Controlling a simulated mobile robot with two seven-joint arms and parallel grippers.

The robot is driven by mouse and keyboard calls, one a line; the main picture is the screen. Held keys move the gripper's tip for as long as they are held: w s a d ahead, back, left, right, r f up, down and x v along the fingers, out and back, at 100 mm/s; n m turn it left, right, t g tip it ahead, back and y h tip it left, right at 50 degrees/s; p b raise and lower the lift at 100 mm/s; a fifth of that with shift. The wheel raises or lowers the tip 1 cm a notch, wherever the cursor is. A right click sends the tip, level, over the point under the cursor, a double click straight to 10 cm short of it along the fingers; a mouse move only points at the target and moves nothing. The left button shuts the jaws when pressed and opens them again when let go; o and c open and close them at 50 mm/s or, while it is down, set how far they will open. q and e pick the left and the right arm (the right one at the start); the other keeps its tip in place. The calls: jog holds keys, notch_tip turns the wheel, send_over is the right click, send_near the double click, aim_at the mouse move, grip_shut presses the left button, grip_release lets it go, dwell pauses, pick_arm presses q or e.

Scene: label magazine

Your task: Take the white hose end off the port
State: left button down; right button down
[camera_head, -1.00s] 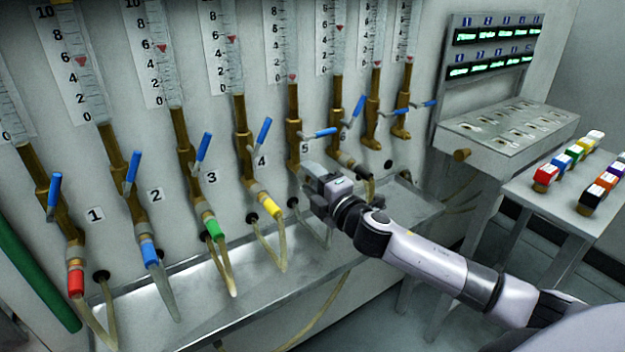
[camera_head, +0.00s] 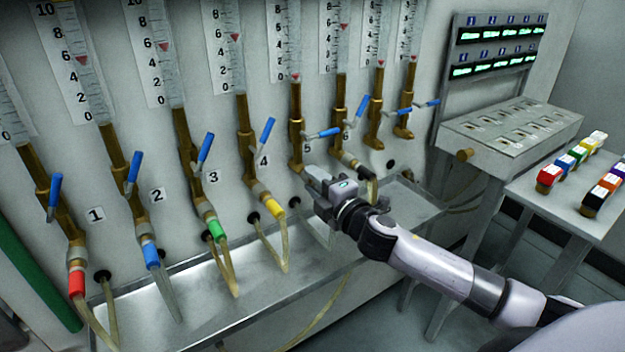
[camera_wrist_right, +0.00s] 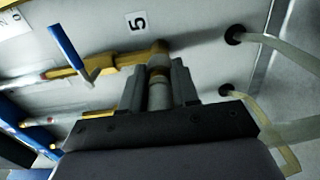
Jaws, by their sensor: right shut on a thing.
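The port (camera_head: 297,164) is the brass lower end of the line labelled 5. My right gripper (camera_head: 314,178) is at this port, coming from the lower right. In the wrist view the right gripper (camera_wrist_right: 160,92) is shut on a pale cylinder, the white hose end (camera_wrist_right: 158,96). The brass port (camera_wrist_right: 140,60) is directly beyond the fingertips, in line with the hose end. I cannot tell whether the two are still joined. In the head view the gripper hides the hose end. My left gripper is not in view.
Neighbouring ports carry a yellow hose end (camera_head: 274,206), a green one (camera_head: 216,229) and a black one (camera_head: 364,172). Blue valve levers, such as the one on line 5 (camera_head: 322,133), stick out above. A metal trough (camera_head: 200,285) runs below. A side table (camera_head: 545,205) holds coloured blocks.

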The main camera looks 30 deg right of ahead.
jog(key=shift+s+d, duration=0.2)
jog(key=shift+s, duration=2.35)
